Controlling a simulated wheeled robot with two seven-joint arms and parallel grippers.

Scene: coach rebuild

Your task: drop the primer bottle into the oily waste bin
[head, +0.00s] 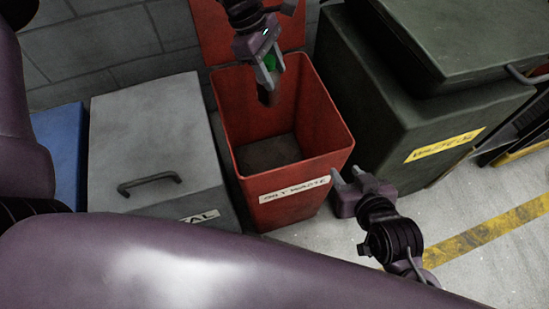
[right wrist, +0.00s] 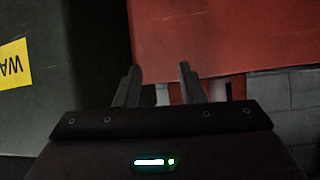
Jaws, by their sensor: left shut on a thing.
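The oily waste bin (head: 288,205) is a red, square, open-topped bin with its lid raised at the back, in the middle of the head view. My right gripper (head: 347,178) is open and empty, low beside the bin's front right corner. Its parted fingers show in the right wrist view (right wrist: 158,85) with the red bin wall beyond.
A grey lidded bin (head: 150,135) with a handle stands left of the red bin, and a blue bin (head: 60,150) is further left. A dark green waste container (head: 380,110) stands at the right. A yellow floor line (head: 490,232) crosses clear floor at the lower right.

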